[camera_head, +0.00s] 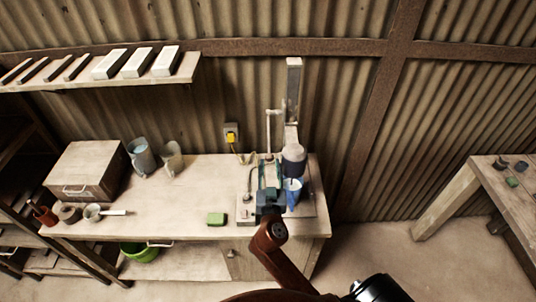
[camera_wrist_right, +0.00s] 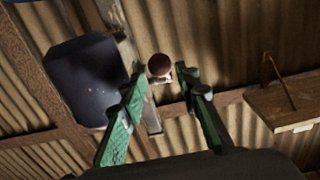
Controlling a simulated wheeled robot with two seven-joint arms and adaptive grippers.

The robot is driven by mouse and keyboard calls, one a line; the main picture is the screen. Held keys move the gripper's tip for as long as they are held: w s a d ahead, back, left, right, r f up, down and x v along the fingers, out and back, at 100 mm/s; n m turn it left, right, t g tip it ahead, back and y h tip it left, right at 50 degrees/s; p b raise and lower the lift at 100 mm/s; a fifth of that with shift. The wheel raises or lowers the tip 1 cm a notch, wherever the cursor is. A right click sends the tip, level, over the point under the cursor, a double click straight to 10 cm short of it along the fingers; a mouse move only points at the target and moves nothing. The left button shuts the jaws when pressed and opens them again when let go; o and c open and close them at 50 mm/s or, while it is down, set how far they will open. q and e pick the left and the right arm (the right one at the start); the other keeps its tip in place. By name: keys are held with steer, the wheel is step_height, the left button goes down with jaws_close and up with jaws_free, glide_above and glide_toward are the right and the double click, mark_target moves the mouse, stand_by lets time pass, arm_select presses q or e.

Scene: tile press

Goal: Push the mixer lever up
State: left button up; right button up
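The mixer stands on the workbench, with a tall grey column and a dark motor head (camera_head: 293,158) above a blue cup (camera_head: 293,190). My right gripper (camera_head: 269,180) is beside the cup, in front of the mixer. In the right wrist view its green fingers (camera_wrist_right: 165,95) are open and apart. A round brown knob (camera_wrist_right: 160,66), which looks like the end of the mixer lever, shows between and just beyond the fingertips; I cannot tell whether they touch it. The dark motor head (camera_wrist_right: 85,80) is left of the fingers. My left gripper is not in view.
The workbench (camera_head: 170,220) carries a wooden box (camera_head: 88,170), metal jugs (camera_head: 142,157), a small pot (camera_head: 93,212) and a green sponge (camera_head: 216,218). A wall shelf (camera_head: 120,80) holds tiles. Another table (camera_head: 505,195) stands right. The bench middle is mostly clear.

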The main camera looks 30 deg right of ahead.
mark_target(269, 160)
steer(key=x, duration=0.4)
steer(key=shift+w+a+p, duration=0.1)
steer(key=shift+w+p, duration=0.1)
steer(key=shift+p, duration=0.1)
steer(key=shift+w, duration=0.2)
steer(key=shift+w+d+f, duration=0.15)
steer(key=shift+d, duration=0.15)
jaws_close()
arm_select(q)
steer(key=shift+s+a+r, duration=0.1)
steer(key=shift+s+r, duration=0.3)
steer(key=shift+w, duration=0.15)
